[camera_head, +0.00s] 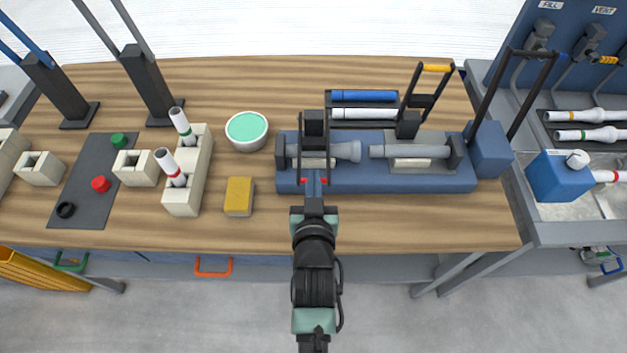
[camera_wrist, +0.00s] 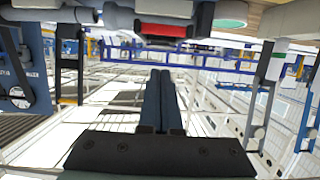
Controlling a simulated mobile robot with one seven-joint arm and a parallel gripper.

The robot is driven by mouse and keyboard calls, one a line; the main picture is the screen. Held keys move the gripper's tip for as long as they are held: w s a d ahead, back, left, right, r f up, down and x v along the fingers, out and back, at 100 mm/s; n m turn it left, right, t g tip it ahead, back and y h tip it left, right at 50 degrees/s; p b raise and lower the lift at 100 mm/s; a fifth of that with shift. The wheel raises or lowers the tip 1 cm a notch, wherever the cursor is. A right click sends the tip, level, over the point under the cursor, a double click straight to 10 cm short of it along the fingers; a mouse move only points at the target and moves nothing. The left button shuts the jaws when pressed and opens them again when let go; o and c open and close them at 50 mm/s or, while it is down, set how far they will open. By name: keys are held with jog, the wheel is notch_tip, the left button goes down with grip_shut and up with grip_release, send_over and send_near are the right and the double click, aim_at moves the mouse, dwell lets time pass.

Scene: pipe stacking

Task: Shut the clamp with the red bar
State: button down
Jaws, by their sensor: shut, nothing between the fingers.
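The clamp with the red bar (camera_head: 325,181) is on the left of the blue fixture (camera_head: 398,184). Its black block stands over the left grey pipe (camera_head: 346,151). The red bar lies low at the fixture's front edge, partly covered by my gripper (camera_head: 314,178). In the wrist view the red bar (camera_wrist: 171,32) spans the top, beyond the fingertips. My gripper also shows there with its two dark fingers (camera_wrist: 160,75) pressed together and empty. I cannot tell whether the fingertips touch the bar, or whether the clamp is fully shut.
A second clamp with a yellow bar (camera_head: 436,68) stands raised at the right, near another grey pipe (camera_head: 408,151). A yellow sponge-like block (camera_head: 239,196) and a bowl (camera_head: 246,130) are to the left. Black posts (camera_head: 490,85) rise at the right. Front table wood is clear.

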jog(key=s+b, duration=0.1)
jog(key=s, duration=0.8)
jog(key=shift+s+b, duration=0.3)
jog(key=shift+r, duration=0.15)
jog(key=w+r+t, duration=0.2)
jog(key=w+r, duration=0.1)
jog(key=r, duration=0.7)
jog(key=w+r+t, duration=0.2)
jog(key=w+r, duration=0.1)
jog(key=r, duration=0.7)
jog(key=w+r+t, duration=0.2)
jog(key=w+r, duration=0.1)
jog(key=r, duration=0.7)
jog(key=s+r+t, duration=0.3)
jog(key=s+r, duration=0.2)
jog(key=r, duration=0.8)
jog(key=s+r+t, duration=0.3)
jog(key=s+r, duration=0.2)
jog(key=r, duration=0.9)
jog(key=shift+r+t, duration=0.2)
jog(key=shift+t, duration=0.1)
